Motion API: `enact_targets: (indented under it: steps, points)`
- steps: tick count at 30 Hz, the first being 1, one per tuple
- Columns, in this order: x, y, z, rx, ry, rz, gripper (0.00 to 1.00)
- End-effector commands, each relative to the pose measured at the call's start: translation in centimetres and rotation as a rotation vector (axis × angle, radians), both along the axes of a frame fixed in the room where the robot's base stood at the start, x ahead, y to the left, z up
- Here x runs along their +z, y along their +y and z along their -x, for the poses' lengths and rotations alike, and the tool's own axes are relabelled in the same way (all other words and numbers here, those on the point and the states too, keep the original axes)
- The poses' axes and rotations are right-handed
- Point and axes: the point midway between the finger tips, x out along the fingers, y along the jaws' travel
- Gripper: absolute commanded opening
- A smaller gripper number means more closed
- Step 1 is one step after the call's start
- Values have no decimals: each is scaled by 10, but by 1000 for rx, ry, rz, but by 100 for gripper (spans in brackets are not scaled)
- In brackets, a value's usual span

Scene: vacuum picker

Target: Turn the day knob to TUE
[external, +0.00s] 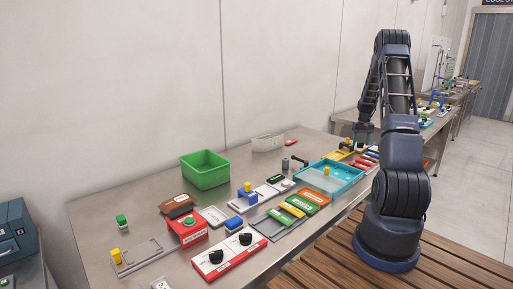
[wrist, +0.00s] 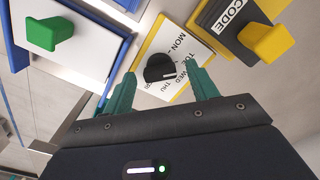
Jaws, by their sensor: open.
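The day knob (wrist: 159,67) is a black round knob on a white plate with a yellow edge (wrist: 150,98) in the wrist view. Day labels including MON, WED and THU are printed around it; some lettering is hard to read. I cannot tell for sure which day its mark faces. My gripper (wrist: 160,76) is open, its green fingers on either side of the knob in the picture. No contact is clear. In the external view my gripper (external: 363,128) hangs over the far end of the bench, and the knob cannot be made out there.
In the wrist view, a CODE panel with a yellow block (wrist: 267,41) lies right of the knob. A white panel with a green block (wrist: 48,33) lies left. In the external view, a blue tray (external: 350,182), a green bin (external: 205,169) and several panels crowd the bench.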

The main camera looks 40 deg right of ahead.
Motion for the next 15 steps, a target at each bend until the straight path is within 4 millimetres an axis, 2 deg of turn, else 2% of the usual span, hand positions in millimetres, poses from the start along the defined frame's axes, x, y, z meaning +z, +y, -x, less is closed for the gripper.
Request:
enact_targets:
  steps: [5,15]
  points:
    - [13,0,0,0,-1,1,58]
    - [72,0,-1,1,-1,3,58]
